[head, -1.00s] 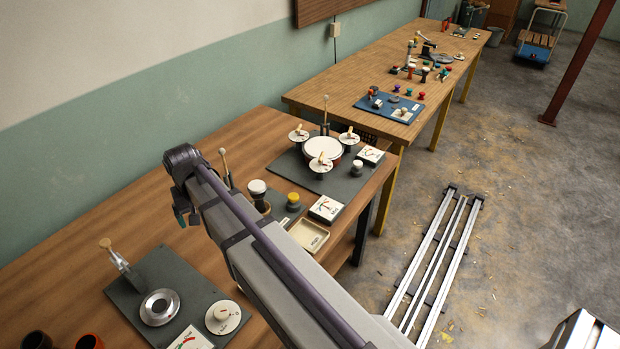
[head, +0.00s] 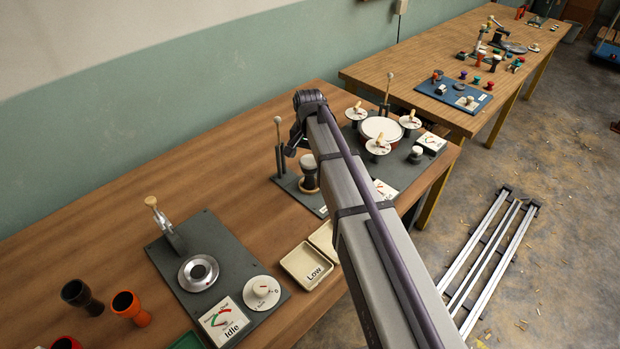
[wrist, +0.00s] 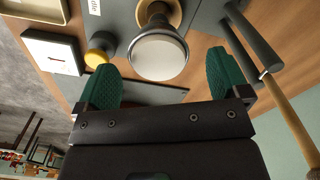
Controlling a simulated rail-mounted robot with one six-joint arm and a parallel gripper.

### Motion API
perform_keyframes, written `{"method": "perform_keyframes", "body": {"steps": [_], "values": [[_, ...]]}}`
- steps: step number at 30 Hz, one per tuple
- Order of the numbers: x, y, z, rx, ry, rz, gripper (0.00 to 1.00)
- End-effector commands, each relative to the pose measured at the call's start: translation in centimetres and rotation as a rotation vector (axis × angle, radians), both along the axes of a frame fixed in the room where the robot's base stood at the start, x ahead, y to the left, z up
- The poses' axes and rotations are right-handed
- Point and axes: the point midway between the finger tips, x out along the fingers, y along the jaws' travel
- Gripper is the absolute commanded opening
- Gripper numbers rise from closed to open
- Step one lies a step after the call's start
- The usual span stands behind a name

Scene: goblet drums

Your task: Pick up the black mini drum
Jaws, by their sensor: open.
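A dark goblet-shaped drum with a pale top (head: 308,170) stands upright on a dark board on the near table. In the wrist view its round white head (wrist: 158,57) lies between my fingers, with a gap on each side. My gripper (head: 291,150) is close beside this drum in the head view, open and empty. Its two green fingers (wrist: 163,72) show in the wrist view. Several mini drums (head: 478,60) stand on the far table, too small to tell apart well.
A wooden-handled lever (wrist: 290,120) rises on the right. A large drum station (head: 380,130) is behind my arm.

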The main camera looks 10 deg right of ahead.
Motion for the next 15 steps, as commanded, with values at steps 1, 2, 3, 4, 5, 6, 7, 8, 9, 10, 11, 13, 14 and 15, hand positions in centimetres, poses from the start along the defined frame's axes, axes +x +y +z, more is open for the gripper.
{"method": "perform_keyframes", "body": {"steps": [1,2,3,4,5,6,7,8,9,10,11,13,14,15], "values": [[0.0,0.0,0.1,0.0,0.0,0.0,0.94],[0.0,0.0,-0.1,0.0,0.0,0.0,0.94],[-0.1,0.0,-0.5,0.0,0.0,0.0,0.94],[-0.1,0.0,-1.0,0.0,0.0,0.0,0.94],[-0.1,0.0,-1.6,0.0,0.0,0.001,0.94],[-0.2,0.0,-2.5,0.0,0.0,0.001,0.94],[-0.2,0.1,-3.1,0.0,0.0,0.001,0.94],[-0.3,0.1,-3.8,0.0,0.0,0.001,0.94],[-0.3,0.1,-4.6,0.0,0.0,0.001,0.94],[-0.3,0.1,-5.0,0.0,0.0,0.001,0.94],[-0.3,0.1,-5.3,0.0,0.0,0.001,0.94],[-0.3,0.1,-5.3,0.0,0.0,0.001,0.94],[-0.3,0.1,-5.2,0.0,0.0,0.001,0.94],[-0.3,0.1,-5.0,0.0,0.0,0.001,0.94]]}}
